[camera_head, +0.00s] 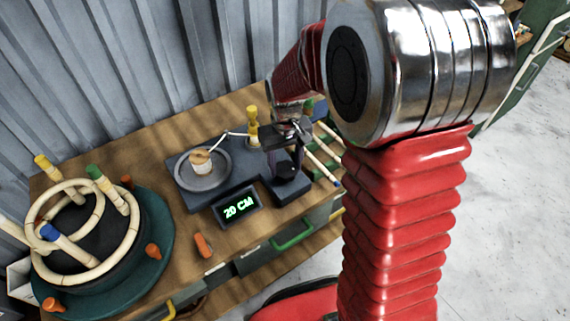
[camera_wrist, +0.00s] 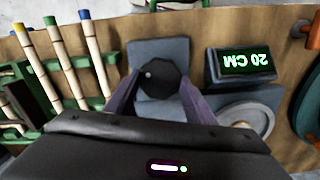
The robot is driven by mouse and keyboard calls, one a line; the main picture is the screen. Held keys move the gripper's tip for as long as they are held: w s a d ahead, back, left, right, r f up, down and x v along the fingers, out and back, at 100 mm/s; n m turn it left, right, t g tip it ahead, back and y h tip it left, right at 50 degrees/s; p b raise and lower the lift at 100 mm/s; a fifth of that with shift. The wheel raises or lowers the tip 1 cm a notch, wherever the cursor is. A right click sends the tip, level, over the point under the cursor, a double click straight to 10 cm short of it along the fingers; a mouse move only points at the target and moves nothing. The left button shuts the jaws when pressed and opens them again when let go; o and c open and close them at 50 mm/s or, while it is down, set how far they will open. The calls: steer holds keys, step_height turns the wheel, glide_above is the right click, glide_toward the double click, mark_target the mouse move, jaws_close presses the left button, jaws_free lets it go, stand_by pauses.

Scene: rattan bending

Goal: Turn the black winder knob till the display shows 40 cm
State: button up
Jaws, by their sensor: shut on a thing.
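The winder (camera_head: 204,201) is a grey base on the bench with a round metal plate and a tan-topped spool. Its display (camera_head: 236,207) reads 20 CM in green; in the wrist view the display (camera_wrist: 241,64) appears upside down. The black winder knob (camera_head: 286,173) is at the right end of the base. In the wrist view the black knob (camera_wrist: 159,80) sits between the two purple fingers of my gripper (camera_wrist: 157,88). My gripper (camera_head: 285,160) points down over the knob and is shut on it.
Rattan sticks with coloured ends (camera_wrist: 82,50) lie in a green rack beside the knob. A round dark-green jig (camera_head: 150,240) holding bent rattan stands at the left. An orange peg (camera_head: 203,245) lies near the bench's front edge. A corrugated wall (camera_head: 90,70) stands behind.

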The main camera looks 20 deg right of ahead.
steer(key=m, duration=1)
steer(key=shift+m, duration=2.3)
steer(key=o, duration=1)
steer(key=shift+o, duration=0.2)
steer(key=shift+r, duration=0.1)
